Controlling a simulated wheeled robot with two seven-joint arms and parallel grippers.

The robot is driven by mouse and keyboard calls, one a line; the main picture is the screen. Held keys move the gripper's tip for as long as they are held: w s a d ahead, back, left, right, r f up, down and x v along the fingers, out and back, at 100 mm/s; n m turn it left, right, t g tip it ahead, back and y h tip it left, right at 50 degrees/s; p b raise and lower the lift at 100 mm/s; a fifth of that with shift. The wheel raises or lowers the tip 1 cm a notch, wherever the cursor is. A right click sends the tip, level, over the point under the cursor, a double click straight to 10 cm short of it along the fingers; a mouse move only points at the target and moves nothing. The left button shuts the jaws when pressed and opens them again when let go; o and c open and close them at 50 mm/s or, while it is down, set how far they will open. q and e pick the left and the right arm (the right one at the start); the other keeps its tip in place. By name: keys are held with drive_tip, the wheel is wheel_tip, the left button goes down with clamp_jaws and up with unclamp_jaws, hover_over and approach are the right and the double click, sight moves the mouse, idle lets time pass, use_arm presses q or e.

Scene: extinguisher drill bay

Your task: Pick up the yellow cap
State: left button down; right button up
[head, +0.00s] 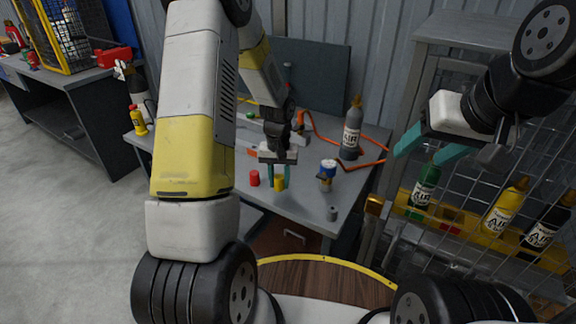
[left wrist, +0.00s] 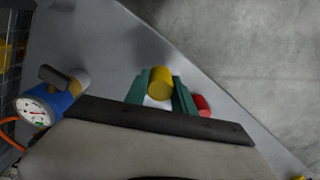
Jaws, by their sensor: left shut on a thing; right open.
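The yellow cap (head: 280,184) is at the table's front part, between the teal fingers of my left gripper (head: 273,177). In the left wrist view the yellow cap (left wrist: 160,80) sits between both fingers of the left gripper (left wrist: 160,97), which are shut on it. I cannot tell whether it touches the table. My right gripper (head: 428,153) is open and empty, raised at the right in front of the rack.
A red cap (head: 254,178) stands close beside the left gripper. A blue gauge valve (head: 327,169), a small grey piece (head: 332,213) and a grey AIR bottle (head: 352,130) stand to the right on the grey table (head: 300,207). An orange hose (head: 330,145) lies behind.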

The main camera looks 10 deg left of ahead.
use_arm(q)
drive_tip(key=s+d+r, duration=0.2)
drive_tip(key=s+d, duration=0.1)
drive_tip(key=s, duration=1)
drive_tip(key=shift+s, duration=0.25)
drive_tip(key=shift+w+d, duration=0.1)
